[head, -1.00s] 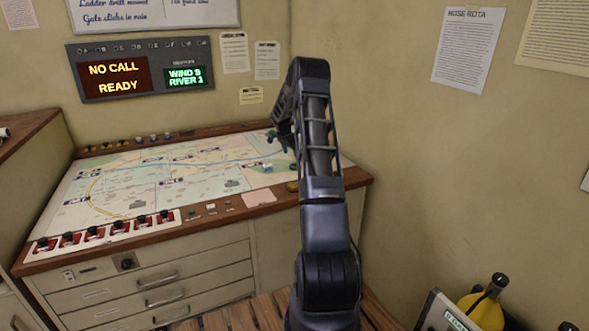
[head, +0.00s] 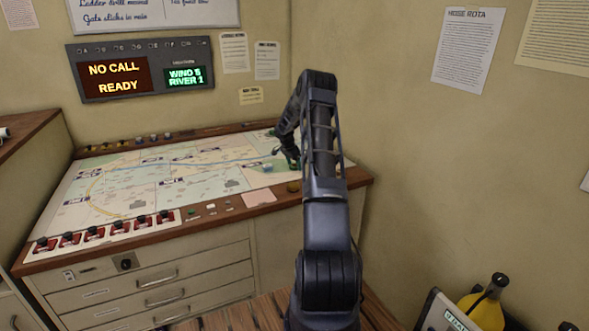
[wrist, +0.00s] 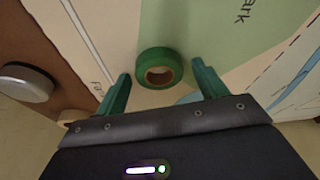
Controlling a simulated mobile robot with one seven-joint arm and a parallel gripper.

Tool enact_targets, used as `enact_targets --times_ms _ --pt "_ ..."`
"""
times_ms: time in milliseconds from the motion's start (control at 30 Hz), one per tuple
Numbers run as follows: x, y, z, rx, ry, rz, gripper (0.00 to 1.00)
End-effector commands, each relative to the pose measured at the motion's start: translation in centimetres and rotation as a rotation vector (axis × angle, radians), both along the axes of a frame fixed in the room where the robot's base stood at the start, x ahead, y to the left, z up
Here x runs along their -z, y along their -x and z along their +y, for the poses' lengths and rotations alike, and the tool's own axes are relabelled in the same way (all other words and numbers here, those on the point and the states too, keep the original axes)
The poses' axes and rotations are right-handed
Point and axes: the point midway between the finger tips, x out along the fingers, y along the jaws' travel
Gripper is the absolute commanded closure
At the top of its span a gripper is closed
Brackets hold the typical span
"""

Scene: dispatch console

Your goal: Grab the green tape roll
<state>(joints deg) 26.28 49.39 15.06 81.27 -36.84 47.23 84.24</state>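The green tape roll (wrist: 160,68) lies flat on the printed map, with its tan core facing up in the wrist view. My gripper (wrist: 160,72) is open, with one green finger on each side of the roll in that picture. The roll sits around and just beyond the fingertips, and I see no contact. In the head view my gripper (head: 292,160) is low over the right part of the map. I cannot make out the roll for certain there.
The map (head: 130,190) covers the console top, framed by a wooden edge (wrist: 45,45) with a round pale knob (wrist: 25,82). A blue item (wrist: 190,98) is partly hidden behind my gripper. Red switches (head: 105,231) line the front left. The wall is close on the right.

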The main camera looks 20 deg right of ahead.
Motion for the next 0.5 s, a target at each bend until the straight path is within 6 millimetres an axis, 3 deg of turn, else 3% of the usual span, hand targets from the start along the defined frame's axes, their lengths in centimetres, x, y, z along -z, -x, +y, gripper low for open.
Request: enact_targets --times_ms 33,200,500 --pt "0.0 0.01 0.0 0.0 0.0 0.0 0.4" --pt "0.0 0.01 0.0 0.0 0.0 0.0 0.7" --pt "-0.26 0.0 0.0 0.0 0.001 0.0 0.7"
